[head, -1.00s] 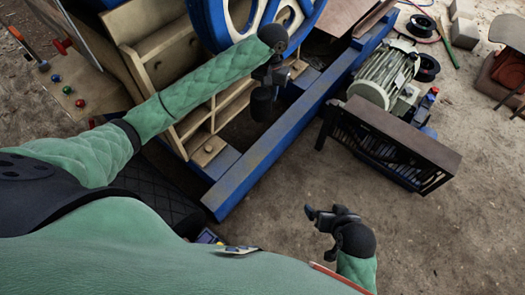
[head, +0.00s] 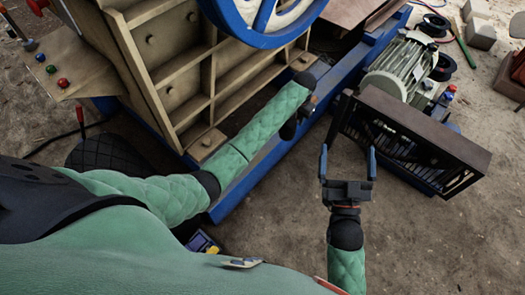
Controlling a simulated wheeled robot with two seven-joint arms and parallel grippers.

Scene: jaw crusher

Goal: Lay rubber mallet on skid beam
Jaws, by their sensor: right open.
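The blue skid beam (head: 245,183) runs diagonally from the lower middle to the upper right, along the crusher's side. My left arm reaches across the crusher to the beam. My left gripper (head: 303,108) is small, dark and seen from behind, over the beam, and its jaws are not clear. A dark rounded shape (head: 289,129) shows just below it; I cannot tell whether this is the rubber mallet's head or part of the gripper. I cannot make out the mallet elsewhere. My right gripper (head: 348,163) is open and empty, right of the beam, with its two fingers pointing up the picture.
The tan crusher body (head: 185,65) and blue flywheel (head: 265,15) stand left of the beam. A dark slatted guard (head: 415,140) is just right of my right gripper. A grey motor (head: 400,65) sits behind it. Bare dirt lies at the lower right.

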